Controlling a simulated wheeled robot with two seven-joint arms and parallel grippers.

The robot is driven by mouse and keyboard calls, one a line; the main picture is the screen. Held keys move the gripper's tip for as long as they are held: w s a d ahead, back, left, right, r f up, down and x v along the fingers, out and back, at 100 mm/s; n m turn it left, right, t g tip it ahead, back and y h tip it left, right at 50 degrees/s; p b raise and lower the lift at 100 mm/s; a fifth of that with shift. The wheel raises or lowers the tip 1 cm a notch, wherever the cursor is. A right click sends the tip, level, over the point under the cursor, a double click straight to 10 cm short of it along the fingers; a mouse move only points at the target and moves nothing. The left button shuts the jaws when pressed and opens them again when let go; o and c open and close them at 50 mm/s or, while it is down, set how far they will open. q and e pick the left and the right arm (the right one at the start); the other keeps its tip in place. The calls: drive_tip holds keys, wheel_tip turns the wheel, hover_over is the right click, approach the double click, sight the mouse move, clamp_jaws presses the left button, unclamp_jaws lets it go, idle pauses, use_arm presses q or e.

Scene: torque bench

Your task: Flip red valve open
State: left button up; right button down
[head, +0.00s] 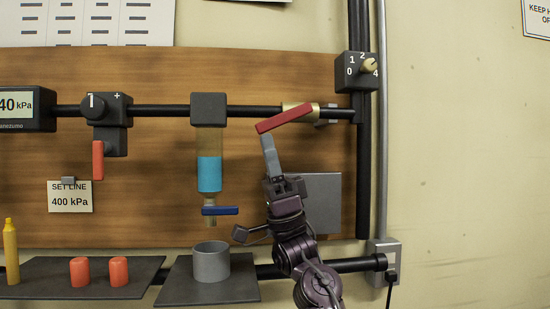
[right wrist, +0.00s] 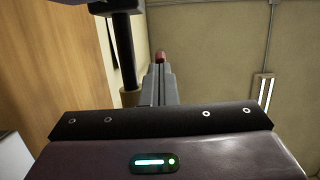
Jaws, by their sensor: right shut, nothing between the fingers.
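The red valve handle (head: 286,118) sits on a brass valve body (head: 299,107) at the right part of the black pipe. The handle slants, with its left end lower than its right end. My right gripper (head: 268,144) is shut and empty, pointing up just below the handle's left end. Whether the fingertips touch the handle I cannot tell. In the right wrist view the shut fingers (right wrist: 158,85) point away toward the red handle's end (right wrist: 160,57), which shows just beyond the tips. My left gripper is not in view.
A clear cylinder with blue liquid (head: 209,174) and a blue handle (head: 220,211) hangs left of my right gripper. Below it a grey cup (head: 211,262) stands on a dark shelf (head: 235,291). A dial box (head: 357,71) is at the upper right.

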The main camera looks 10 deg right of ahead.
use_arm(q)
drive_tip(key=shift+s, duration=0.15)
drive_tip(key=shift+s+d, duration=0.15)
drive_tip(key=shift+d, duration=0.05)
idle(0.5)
